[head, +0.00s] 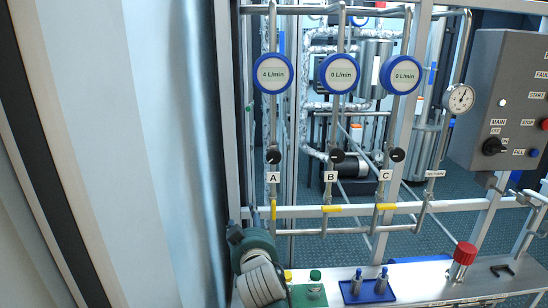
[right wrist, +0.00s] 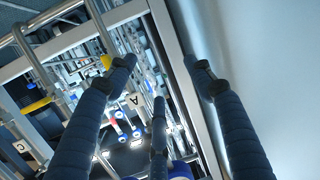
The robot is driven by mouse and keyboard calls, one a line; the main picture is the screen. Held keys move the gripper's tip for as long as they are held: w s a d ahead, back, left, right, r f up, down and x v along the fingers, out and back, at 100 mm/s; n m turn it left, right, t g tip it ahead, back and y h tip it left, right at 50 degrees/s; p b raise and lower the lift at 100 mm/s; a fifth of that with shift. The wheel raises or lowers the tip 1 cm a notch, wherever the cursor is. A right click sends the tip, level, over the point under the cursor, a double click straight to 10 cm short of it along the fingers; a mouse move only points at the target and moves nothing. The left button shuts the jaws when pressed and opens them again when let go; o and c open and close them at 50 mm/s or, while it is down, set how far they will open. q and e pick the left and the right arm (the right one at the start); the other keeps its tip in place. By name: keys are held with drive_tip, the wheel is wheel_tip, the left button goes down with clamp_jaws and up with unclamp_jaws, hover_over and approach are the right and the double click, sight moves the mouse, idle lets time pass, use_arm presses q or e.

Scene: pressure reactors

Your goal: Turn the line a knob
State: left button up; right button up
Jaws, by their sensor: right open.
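The line A knob (head: 273,156) is a small black round knob on the leftmost vertical pipe, above the A label (head: 273,177). The line A flow display (head: 273,73) above it reads 4 L/min. The yellow line A handle (head: 273,209) is upright below. My right gripper (head: 240,237) is low, left of the line A pipe and well below the knob, apart from it. In the right wrist view its dark fingers (right wrist: 158,78) are spread and empty, with the A label (right wrist: 134,100) between them. I cannot make out the knob there. My left gripper is not in view.
The line B knob (head: 337,156) and line C knob (head: 397,155) stand to the right; their displays read 0 L/min. A metal frame post (head: 232,110) and pale wall (head: 165,130) are close on the left. A blue tray (head: 367,291) is on the bench.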

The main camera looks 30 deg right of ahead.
sight(274, 157)
drive_tip(key=s+d+r+m+h, duration=0.2)
drive_tip(key=s+d+r, duration=0.1)
drive_tip(key=r, duration=0.5)
drive_tip(key=s+d+r+m+h, duration=0.2)
drive_tip(key=s+r, duration=0.1)
drive_tip(key=r, duration=0.4)
drive_tip(key=shift+t+y, duration=0.3)
drive_tip(key=shift+t, duration=0.2)
drive_tip(key=p+x, duration=0.3)
drive_tip(key=x, duration=0.8)
drive_tip(key=shift+s+d+r, duration=0.1)
drive_tip(key=shift+c, duration=0.5)
drive_tip(key=c, duration=1.1)
drive_tip(key=shift+o, duration=0.2)
drive_tip(key=shift+r, duration=0.1)
